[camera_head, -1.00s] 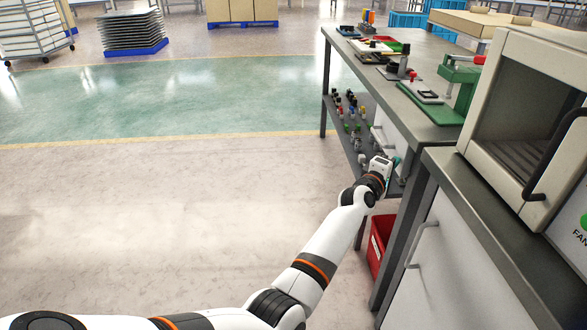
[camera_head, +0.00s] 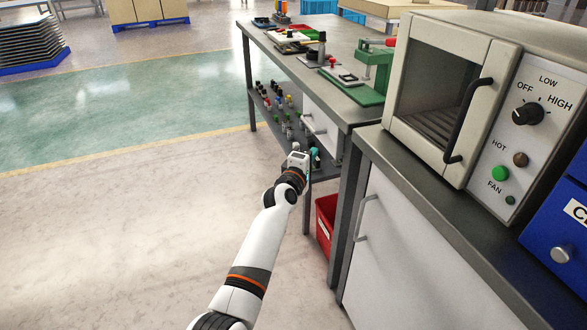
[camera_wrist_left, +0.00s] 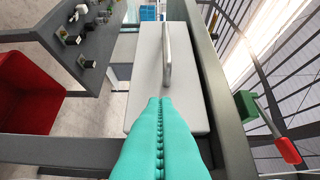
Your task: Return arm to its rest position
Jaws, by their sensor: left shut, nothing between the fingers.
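My left arm reaches in from the bottom of the head view. Its left gripper (camera_head: 313,156) is beside the front of the workbench (camera_head: 365,108), below the level of the bench top. In the left wrist view the teal fingers (camera_wrist_left: 158,135) lie side by side, shut and empty. A white drawer front with a handle (camera_wrist_left: 167,55) is just beyond the fingertips; I cannot tell whether they touch it. My right gripper is not in view.
A lower shelf (camera_head: 268,112) holds several small knobs. A red bin (camera_head: 326,222) stands under the bench. An oven-like box (camera_head: 430,85) with a dial stands on the cabinet (camera_head: 410,255) at right. A blue box (camera_head: 562,225) is at far right. Open floor (camera_head: 110,240) lies left.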

